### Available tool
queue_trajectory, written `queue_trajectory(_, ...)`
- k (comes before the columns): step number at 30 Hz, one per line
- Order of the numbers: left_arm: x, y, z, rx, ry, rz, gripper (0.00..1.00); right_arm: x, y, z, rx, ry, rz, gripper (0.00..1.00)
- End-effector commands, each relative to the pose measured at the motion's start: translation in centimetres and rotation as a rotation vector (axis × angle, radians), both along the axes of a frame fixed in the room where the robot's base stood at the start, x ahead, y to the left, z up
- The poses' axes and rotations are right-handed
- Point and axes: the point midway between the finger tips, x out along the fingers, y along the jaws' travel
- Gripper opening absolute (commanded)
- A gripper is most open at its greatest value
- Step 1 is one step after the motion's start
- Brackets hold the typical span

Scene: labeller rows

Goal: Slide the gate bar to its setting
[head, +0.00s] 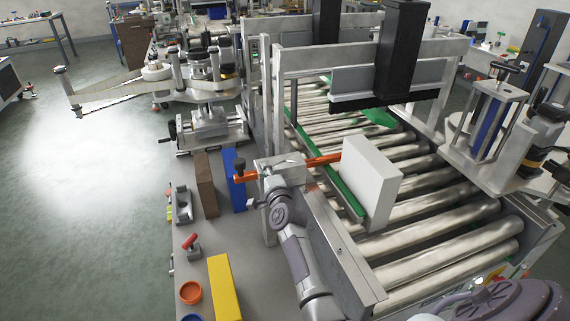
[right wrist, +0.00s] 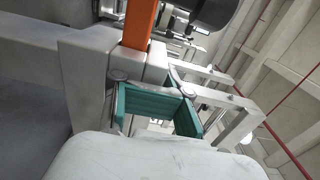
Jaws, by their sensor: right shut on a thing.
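The orange gate bar (head: 324,160) runs through a grey block (head: 283,170) on a post at the conveyor's left side. Its right end reaches the green guide rail near a white box (head: 372,183), and a dark knob (head: 239,166) sits by its left end. In the right wrist view the bar (right wrist: 140,22) rises beside the grey block (right wrist: 90,72). My right gripper (head: 266,198) is at the block, below the bar; its teal-padded fingers (right wrist: 160,107) show in the wrist view. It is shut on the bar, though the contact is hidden. My left gripper is not seen.
The white box stands upright on the conveyor rollers (head: 430,235). A black press head (head: 385,98) hangs above. Left of the post, the bench carries a blue block (head: 234,182), a brown block (head: 206,186), a yellow block (head: 224,288) and an orange ring (head: 191,292).

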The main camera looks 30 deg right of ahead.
Motion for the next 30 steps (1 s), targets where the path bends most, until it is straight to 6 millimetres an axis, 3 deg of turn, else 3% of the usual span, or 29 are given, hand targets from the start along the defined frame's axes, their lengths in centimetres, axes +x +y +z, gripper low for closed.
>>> queue_trajectory(1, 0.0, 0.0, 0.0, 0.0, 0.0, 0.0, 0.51, 0.2, 0.8, -0.2, 0.007, 0.007, 0.013, 0.0)
queue_trajectory(16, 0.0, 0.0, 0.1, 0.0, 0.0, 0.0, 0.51, 0.3, 0.9, -0.2, 0.006, 0.007, 0.012, 0.0)
queue_trajectory(30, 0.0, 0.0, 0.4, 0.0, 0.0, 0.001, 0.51, 0.6, 2.4, -0.3, 0.006, 0.008, 0.014, 0.0)
